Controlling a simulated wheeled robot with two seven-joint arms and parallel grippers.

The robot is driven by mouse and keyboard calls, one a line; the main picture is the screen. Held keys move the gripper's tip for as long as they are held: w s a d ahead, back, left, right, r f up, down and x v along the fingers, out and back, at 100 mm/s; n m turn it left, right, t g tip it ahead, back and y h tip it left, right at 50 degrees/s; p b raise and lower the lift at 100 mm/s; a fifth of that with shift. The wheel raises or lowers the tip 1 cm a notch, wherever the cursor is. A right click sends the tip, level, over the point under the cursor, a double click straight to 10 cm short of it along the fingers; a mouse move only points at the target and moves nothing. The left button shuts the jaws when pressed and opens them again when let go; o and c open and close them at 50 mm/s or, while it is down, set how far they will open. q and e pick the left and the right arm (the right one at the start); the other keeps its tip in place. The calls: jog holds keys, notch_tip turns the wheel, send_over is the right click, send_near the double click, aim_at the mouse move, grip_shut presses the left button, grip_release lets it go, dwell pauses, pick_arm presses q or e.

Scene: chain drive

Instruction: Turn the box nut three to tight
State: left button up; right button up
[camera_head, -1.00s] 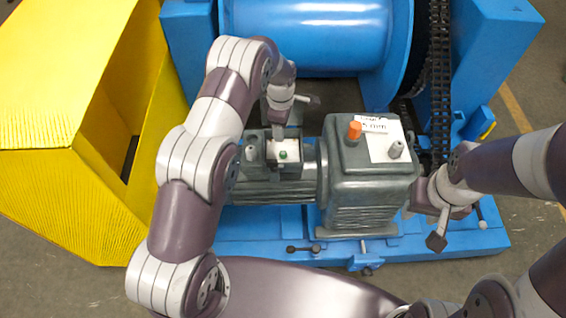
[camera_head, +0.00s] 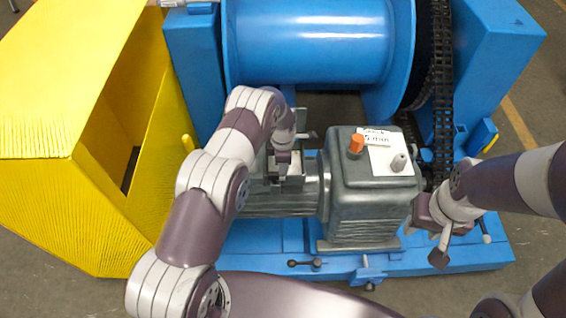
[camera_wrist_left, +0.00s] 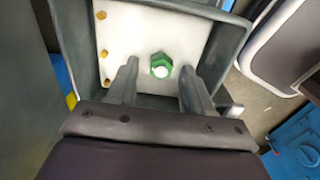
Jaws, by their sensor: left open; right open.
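A green hex nut (camera_wrist_left: 161,65) with a pale centre sits on a white plate (camera_wrist_left: 135,30) inside the open grey terminal box (camera_wrist_left: 229,45). My left gripper (camera_wrist_left: 159,72) is open, with one finger on each side of the nut's near edge in the left wrist view. I cannot tell whether a finger touches it. In the head view my left gripper (camera_head: 284,172) points down over the terminal box and hides the nut. My right gripper (camera_head: 432,222) is open beside the right end of the grey gearbox, away from the nut. The nut's number is not legible.
The gearbox (camera_head: 370,200) carries an orange cap (camera_head: 356,144), a grey plug (camera_head: 399,162) and a paper note (camera_head: 385,150). A blue drum (camera_head: 310,40) and a chain (camera_head: 441,90) stand behind. A yellow guard (camera_head: 60,120) is at left. Brass spots line the white plate's left side.

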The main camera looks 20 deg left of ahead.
pick_arm(q)
grip_shut()
